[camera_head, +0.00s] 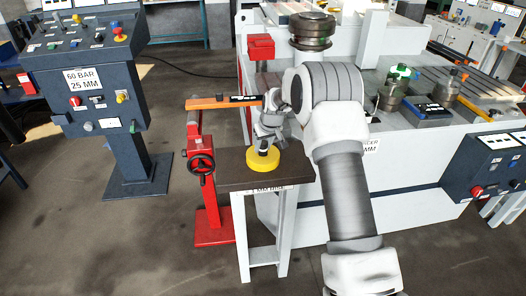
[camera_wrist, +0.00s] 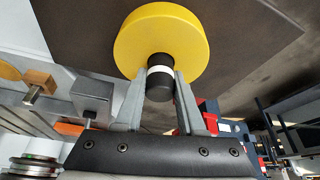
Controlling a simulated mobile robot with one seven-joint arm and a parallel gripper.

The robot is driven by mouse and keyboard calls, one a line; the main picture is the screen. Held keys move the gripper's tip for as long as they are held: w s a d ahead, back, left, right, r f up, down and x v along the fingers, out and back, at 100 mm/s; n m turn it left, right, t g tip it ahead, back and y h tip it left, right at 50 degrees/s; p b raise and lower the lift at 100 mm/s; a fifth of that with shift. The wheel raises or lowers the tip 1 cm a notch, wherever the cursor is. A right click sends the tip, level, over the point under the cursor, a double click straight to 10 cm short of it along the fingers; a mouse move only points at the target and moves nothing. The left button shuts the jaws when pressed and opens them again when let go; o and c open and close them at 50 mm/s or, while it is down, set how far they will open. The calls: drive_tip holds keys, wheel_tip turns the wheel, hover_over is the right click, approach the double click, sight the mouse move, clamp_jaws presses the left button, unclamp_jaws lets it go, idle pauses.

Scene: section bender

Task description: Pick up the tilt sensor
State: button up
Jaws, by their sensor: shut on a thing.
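A thick yellow disc with a short black stem and a white band, seemingly the tilt sensor (camera_head: 262,163), is at the small dark-topped table (camera_head: 235,183). In the wrist view the yellow disc (camera_wrist: 165,35) lies just beyond my fingertips. My gripper (camera_wrist: 162,82) is shut on its stem, one finger on each side. In the head view my gripper (camera_head: 264,145) points down at the disc from above. The disc looks upright and level. I cannot tell whether it touches the table top. My fingers partly hide the stem.
A red stand with a handwheel (camera_head: 202,165) and an orange bar (camera_head: 222,102) stand left of the table. The large white machine (camera_head: 400,165) is behind and right. A control console (camera_head: 95,75) stands at left, with open floor between.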

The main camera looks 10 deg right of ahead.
sight(263, 142)
drive_tip(key=shift+r, duration=0.15)
clamp_jaws()
wheel_tip(263, 142, up, 4)
drive_tip(key=shift+r, duration=0.1)
drive_tip(key=s+d+r, duration=0.5)
drive_tip(key=d+r, duration=0.1)
drive_tip(key=d, duration=0.4)
drive_tip(key=shift+s+r+b, duration=0.3)
drive_tip(key=shift+s+b, duration=0.05)
drive_tip(key=shift+s, duration=0.05)
drive_tip(key=shift+d, duration=0.1)
